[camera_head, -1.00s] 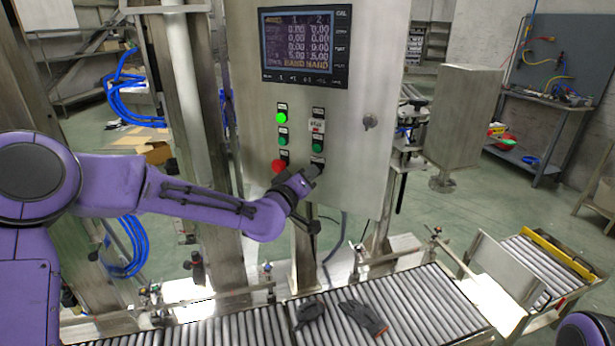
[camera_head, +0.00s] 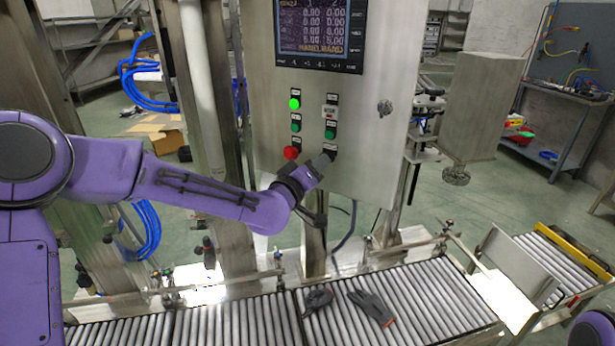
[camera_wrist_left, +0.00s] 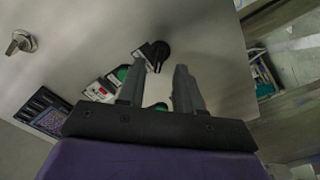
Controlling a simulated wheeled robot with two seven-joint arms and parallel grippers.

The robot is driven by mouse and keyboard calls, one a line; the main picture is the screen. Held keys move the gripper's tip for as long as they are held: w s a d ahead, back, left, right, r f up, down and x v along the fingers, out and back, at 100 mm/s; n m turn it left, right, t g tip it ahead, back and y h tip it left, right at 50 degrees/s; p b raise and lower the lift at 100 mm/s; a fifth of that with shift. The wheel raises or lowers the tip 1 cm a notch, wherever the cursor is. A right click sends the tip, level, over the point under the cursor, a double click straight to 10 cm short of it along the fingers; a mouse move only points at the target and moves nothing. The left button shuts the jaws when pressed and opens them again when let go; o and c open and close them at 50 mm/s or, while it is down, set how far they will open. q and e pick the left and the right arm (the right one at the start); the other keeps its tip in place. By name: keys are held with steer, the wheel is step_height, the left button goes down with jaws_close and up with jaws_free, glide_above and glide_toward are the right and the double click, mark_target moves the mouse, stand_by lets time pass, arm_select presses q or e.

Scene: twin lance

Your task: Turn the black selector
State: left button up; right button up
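The black selector (camera_wrist_left: 158,52) is a round dark knob on the steel control panel (camera_wrist_left: 200,30), seen in the left wrist view just past my fingertips. In the head view it is largely hidden by my left gripper (camera_head: 322,162), which is at the panel's lower right column of controls. In the left wrist view my left gripper (camera_wrist_left: 160,67) is open, with a gap between its two fingers and nothing held. The knob shows in line with that gap; I cannot tell whether a finger touches it. My right gripper is out of view.
Near the selector are a red button (camera_head: 291,153), a lit green button (camera_head: 294,104) and other green buttons. A display (camera_head: 320,28) is above. A key lock (camera_head: 385,108) is at right.

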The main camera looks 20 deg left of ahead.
arm_select(q)
steer(key=s+a+b, duration=0.1)
steer(key=s, duration=0.7)
steer(key=shift+s+a, duration=0.1)
